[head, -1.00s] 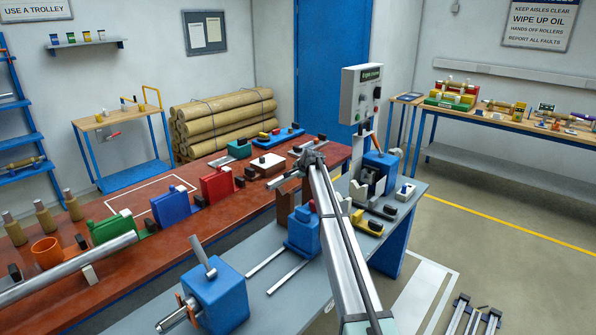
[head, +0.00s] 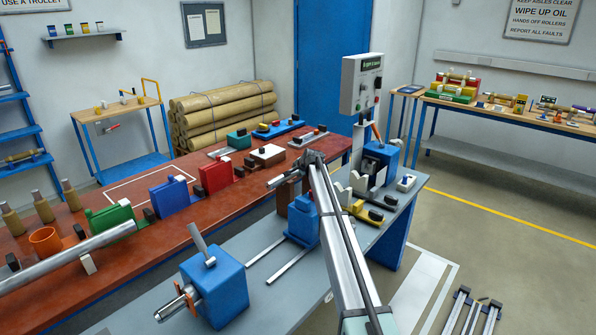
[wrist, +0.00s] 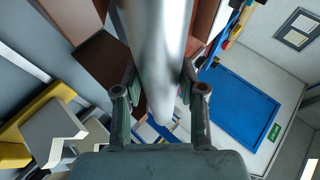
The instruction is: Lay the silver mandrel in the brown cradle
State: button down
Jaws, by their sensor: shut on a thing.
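My gripper (head: 293,174) is at the far end of my arm in the head view, over the brown cradle (head: 283,197). In the wrist view my gripper (wrist: 160,95) is shut on the silver mandrel (wrist: 158,45), a smooth cylinder running up out of the picture between the two fingers. In the head view the mandrel shows only as a short piece beside the gripper. Brown surfaces show on both sides of the mandrel in the wrist view. I cannot tell whether mandrel and cradle touch.
A blue block (head: 303,222) stands close in front of the cradle, and a yellow piece (head: 362,212) lies to the right. A blue clamp unit (head: 215,288) stands at the near end of the grey bench. Red, blue and green holders line the red bench.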

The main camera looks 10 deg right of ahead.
jog(key=shift+f, duration=0.25)
dwell(0.6)
jog(key=c, duration=0.6)
grip_release()
jog(key=shift+f, duration=0.1)
jog(key=shift+s, duration=0.1)
jog(key=v, duration=1.2)
